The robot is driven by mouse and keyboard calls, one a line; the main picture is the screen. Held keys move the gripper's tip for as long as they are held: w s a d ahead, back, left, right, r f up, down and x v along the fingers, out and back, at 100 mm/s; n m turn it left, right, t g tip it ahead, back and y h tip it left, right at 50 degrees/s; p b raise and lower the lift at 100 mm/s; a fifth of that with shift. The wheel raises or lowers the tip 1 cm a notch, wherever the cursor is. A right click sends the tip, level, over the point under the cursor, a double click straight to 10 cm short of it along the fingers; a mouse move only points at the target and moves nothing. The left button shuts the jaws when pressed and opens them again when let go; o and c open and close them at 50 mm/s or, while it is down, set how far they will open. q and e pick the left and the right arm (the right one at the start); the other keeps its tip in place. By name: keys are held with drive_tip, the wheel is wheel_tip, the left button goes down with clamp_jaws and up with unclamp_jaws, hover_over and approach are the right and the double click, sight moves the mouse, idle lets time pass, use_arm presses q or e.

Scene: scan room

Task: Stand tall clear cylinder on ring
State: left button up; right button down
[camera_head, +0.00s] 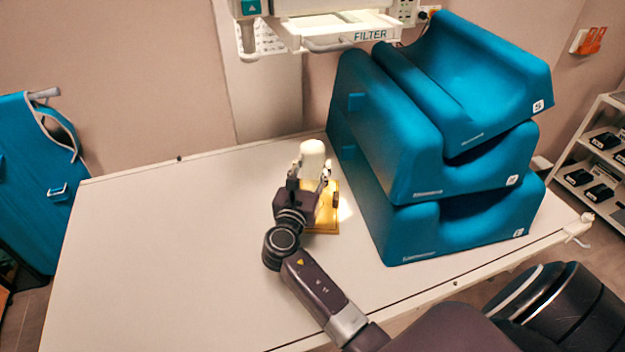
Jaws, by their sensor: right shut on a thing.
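A pale, whitish cylinder (313,155) stands upright in the middle of the white table area, between the fingers of my right gripper (309,175). My right gripper is shut on it, and the gripper body hides its lower part. A yellow plate (322,224) lies on the table just behind and right of the gripper, partly covered by it. I cannot make out a ring, and I cannot tell whether the cylinder's base touches anything. My left gripper is not in view.
The white table (150,250) is clear on the left. Stacked blue foam supports (420,150) stand close on the right. A white unit marked FILTER (345,35) hangs over the far edge. A shelf (590,165) stands at far right, a blue padded item (30,190) at far left.

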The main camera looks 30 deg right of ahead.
sight(310, 186)
wheel_tip(310, 186, down, 4)
drive_tip(key=shift+r, duration=0.1)
drive_tip(key=shift+f, duration=0.3)
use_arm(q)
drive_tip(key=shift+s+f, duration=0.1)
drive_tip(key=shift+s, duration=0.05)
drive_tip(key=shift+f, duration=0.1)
use_arm(e)
drive_tip(key=shift+f, duration=0.1)
drive_tip(key=c, duration=1.1)
unclamp_jaws()
drive_tip(key=shift+f, duration=0.1)
drive_tip(key=shift+c, duration=0.2)
